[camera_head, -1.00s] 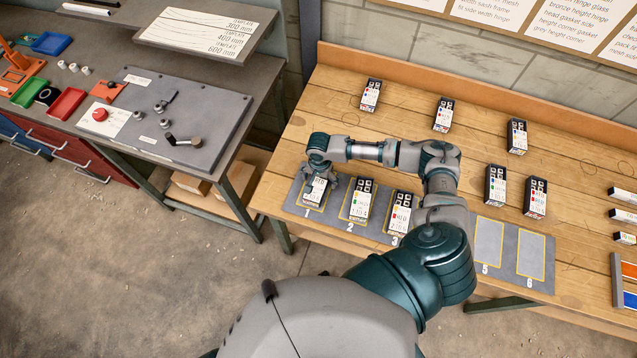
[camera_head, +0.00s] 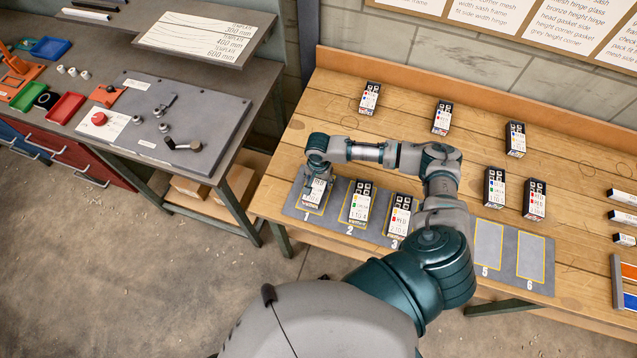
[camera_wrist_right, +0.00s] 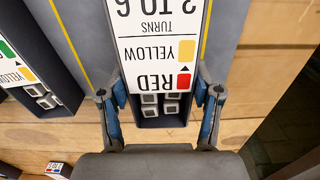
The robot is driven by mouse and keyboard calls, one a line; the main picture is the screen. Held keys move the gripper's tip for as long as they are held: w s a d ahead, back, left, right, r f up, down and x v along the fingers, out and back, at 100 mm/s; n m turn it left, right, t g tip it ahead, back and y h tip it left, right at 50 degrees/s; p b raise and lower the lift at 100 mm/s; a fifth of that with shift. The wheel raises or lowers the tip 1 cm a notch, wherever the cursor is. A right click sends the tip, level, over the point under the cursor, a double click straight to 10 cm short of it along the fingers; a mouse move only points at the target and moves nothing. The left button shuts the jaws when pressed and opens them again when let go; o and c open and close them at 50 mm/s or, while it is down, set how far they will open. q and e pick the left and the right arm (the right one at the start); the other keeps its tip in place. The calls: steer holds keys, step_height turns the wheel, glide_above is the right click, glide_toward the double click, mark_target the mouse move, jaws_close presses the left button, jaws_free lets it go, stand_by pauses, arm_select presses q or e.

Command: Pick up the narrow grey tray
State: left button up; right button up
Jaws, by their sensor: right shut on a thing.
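A long, narrow grey board (camera_head: 510,252) with yellow-outlined numbered slots lies along the table's front edge. It is the closest match to a narrow grey tray, but I cannot tell if it is the one named. My right gripper (camera_head: 318,176) is over slot 1, shut on a black box (camera_head: 313,194) with a white RED/YELLOW label. In the right wrist view, the fingers (camera_wrist_right: 160,98) stand on both sides of that box (camera_wrist_right: 158,50), with the grey board (camera_wrist_right: 85,25) beneath. I cannot see any lift off the slot. My left gripper is out of view.
Similar boxes stand in slot 2 (camera_head: 359,204) and slot 3 (camera_head: 399,217). Slots 5 and 6 are bare; my arm hides slot 4. Several more boxes stand farther back, such as one box (camera_head: 369,98). A grey bench (camera_head: 185,120) stands to the left.

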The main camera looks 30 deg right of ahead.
steer(key=shift+s+a+r, duration=0.1)
steer(key=shift+s+r, duration=0.1)
steer(key=shift+r, duration=0.35)
steer(key=shift+s+a+r, duration=0.1)
steer(key=shift+s+r, duration=0.05)
steer(key=shift+r, duration=0.35)
steer(key=s+a, duration=0.2)
steer(key=s, duration=0.2)
steer(key=s+a+r, duration=0.1)
steer(key=s+a, duration=0.1)
steer(key=s, duration=0.3)
steer(key=s+a, duration=0.2)
steer(key=s, duration=0.2)
steer(key=shift+s+a+r, duration=0.1)
steer(key=shift+s+r, duration=0.15)
steer(key=shift+s, duration=0.2)
